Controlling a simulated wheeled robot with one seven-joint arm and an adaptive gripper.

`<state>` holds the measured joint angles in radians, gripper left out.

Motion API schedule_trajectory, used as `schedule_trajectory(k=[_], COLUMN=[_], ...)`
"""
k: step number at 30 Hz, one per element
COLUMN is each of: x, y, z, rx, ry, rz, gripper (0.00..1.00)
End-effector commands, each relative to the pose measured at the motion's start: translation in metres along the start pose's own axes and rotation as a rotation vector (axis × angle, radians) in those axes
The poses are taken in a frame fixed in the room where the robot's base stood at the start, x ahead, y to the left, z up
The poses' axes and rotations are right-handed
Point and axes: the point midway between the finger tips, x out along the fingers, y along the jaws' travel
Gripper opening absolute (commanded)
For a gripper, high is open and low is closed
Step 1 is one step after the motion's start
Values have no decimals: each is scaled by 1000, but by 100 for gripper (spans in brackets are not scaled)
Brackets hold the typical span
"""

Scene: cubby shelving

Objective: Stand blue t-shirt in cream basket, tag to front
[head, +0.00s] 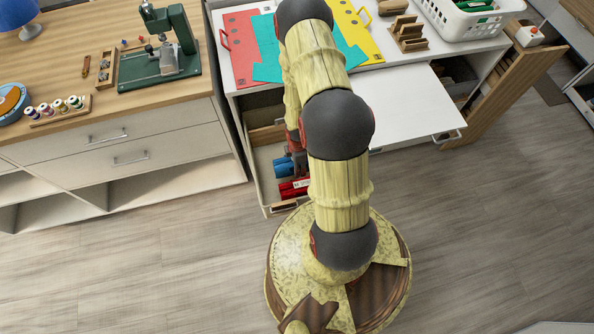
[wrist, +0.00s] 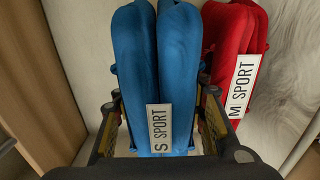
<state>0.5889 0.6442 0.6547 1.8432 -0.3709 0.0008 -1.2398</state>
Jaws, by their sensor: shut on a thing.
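The blue t-shirt (wrist: 130,60) is a folded bundle with a white "S SPORT" tag (wrist: 159,128) facing the wrist camera. My gripper (wrist: 160,97) is closed on it, one finger on each side. In the head view the blue t-shirt (head: 283,167) shows partly beside my arm, which hides most of the gripper. The shirt is in or just above a pulled-out cream drawer-like container (head: 264,182). I cannot tell whether it touches the bottom or whether this is the cream basket.
A red t-shirt (wrist: 222,35) with an "M SPORT" tag lies close to the right finger. A wooden wall (wrist: 32,90) stands at left in the wrist view. A white pull-out board (head: 415,105) is right of my arm. A white basket (head: 470,22) stands on the counter at back right.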

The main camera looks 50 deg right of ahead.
Motion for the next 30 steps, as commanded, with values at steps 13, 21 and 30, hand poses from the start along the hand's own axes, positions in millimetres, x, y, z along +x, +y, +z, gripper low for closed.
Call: schedule_trajectory(k=[13,21,30], x=[49,50,54], y=[0,1,0], z=[0,0,0], rx=[1,1,1], ry=[0,0,0], rz=[0,1,1], gripper=[8,8,49])
